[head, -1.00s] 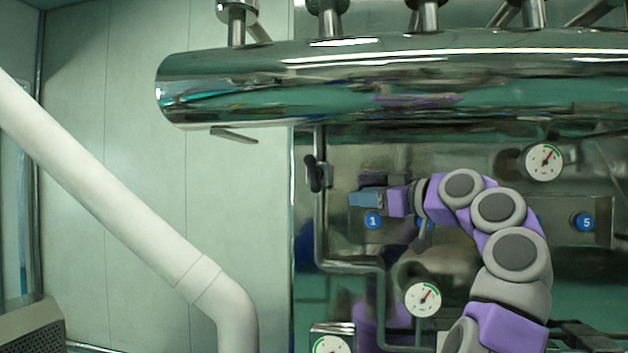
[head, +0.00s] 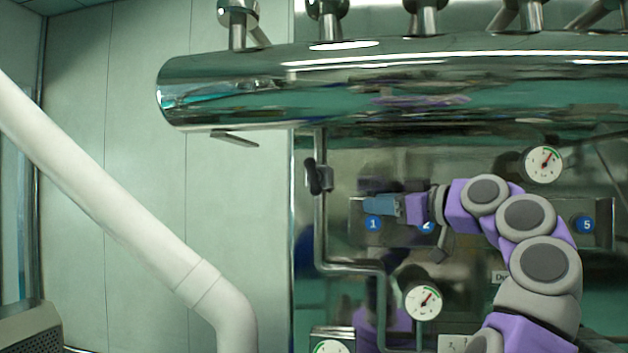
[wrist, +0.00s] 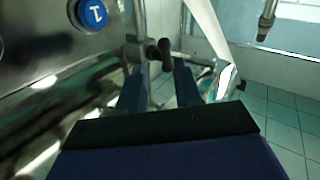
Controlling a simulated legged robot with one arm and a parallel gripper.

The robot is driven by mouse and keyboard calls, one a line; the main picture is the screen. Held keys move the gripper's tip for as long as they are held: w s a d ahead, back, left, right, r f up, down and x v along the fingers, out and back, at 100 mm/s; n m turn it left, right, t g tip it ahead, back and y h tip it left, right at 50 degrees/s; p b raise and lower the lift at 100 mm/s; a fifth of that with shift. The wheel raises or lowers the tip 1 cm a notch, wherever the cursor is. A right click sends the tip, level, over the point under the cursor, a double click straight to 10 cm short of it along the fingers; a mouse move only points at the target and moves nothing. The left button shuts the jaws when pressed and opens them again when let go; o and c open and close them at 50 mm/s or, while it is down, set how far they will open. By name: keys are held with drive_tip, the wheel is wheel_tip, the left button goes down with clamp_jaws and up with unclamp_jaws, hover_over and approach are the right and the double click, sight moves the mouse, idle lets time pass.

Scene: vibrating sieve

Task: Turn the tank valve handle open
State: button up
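A small black valve handle (head: 313,177) sits on the vertical metal pipe below the big shiny cylinder. It stands nearly upright, alongside the pipe. In the wrist view, the dark handle (wrist: 164,52) shows ahead, beyond the fingertips. My gripper (head: 368,204) is to the right of the handle and a little lower, clearly apart from it, with its fingers pointing left. In the wrist view, my gripper (wrist: 160,88) has its two blue fingers spread with nothing between them.
The shiny horizontal cylinder (head: 400,85) hangs above my arm, with a thin metal lever (head: 235,139) under its left end. A panel with numbered blue buttons (head: 373,223) lies behind my gripper. A gauge (head: 423,301) is below. A thick white pipe (head: 110,195) crosses the left side.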

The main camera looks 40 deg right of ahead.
drive_tip(key=s+d+p, duration=0.2)
drive_tip(key=s, duration=1.5)
drive_tip(key=shift+s, duration=0.15)
drive_tip(key=shift+d+r, duration=0.1)
drive_tip(key=p, duration=0.7)
approach(316, 175)
drive_tip(key=w+p, duration=0.1)
drive_tip(key=w, duration=0.2)
drive_tip(key=w+a+p, duration=0.1)
drive_tip(key=w, duration=0.3)
drive_tip(key=w+p, duration=0.1)
drive_tip(key=w, duration=0.2)
drive_tip(key=shift+w+a, duration=0.15)
drive_tip(key=shift+w+f+y+p, duration=0.2)
drive_tip(key=shift+w+y+p, duration=0.1)
drive_tip(key=shift+w, duration=0.15)
drive_tip(key=shift+c, duration=0.3)
